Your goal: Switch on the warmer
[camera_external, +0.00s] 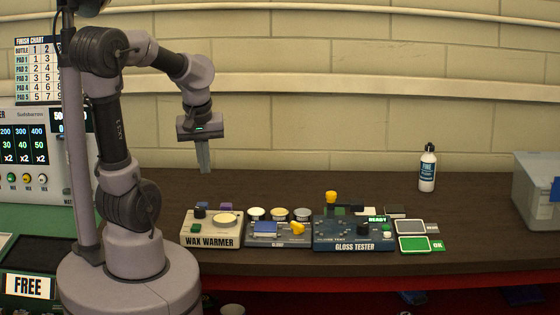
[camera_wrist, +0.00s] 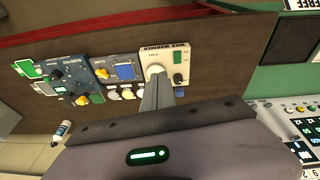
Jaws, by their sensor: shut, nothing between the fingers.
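The wax warmer (camera_external: 212,241) is a cream box on the bench at the left of a row of devices. It has a pale round plate (camera_external: 225,219), a small green button (camera_external: 194,231) and a black knob (camera_external: 200,211). In the wrist view the wax warmer (camera_wrist: 181,49) appears upside down, with the green button (camera_wrist: 177,57) and black knob (camera_wrist: 178,80) to the right of my fingers. My gripper (camera_external: 205,171) is shut and empty, pointing down above the bench, clear of the warmer. In the wrist view my fingers (camera_wrist: 158,82) cover part of the round plate.
Right of the warmer stand a grey device with a blue block (camera_external: 265,228) and yellow lever, then the gloss tester (camera_external: 353,248) with a yellow knob on top. A white bottle (camera_external: 427,168) and grey bin (camera_external: 538,185) stand farther right. The back of the bench is mostly clear.

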